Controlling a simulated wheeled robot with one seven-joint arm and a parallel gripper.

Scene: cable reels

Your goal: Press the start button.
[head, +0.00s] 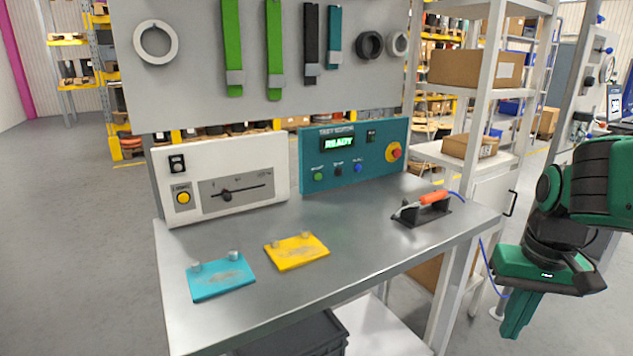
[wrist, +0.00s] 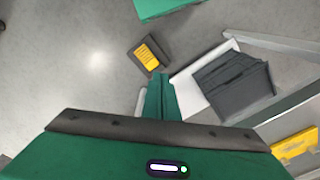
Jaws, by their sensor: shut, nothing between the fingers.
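A teal tester panel (head: 310,155) stands at the back of the metal bench, its display reading READY. A green button (head: 318,176) sits low on its left side, with a black and a blue button to its right. The small labels are too blurred to read surely, so I cannot confirm which is start. My gripper (head: 514,318) is right of the bench, pointing down, far from the panel. Its shut, empty green fingers also show in the wrist view (wrist: 158,98). The panel is out of the wrist view.
A red knob on a yellow ring (head: 393,152) is at the panel's right. A white panel (head: 222,180) with a yellow button (head: 183,198) stands left. A soldering iron (head: 428,202), a yellow plate (head: 297,251) and a cyan plate (head: 221,277) lie on the bench. Shelving (head: 480,100) stands right.

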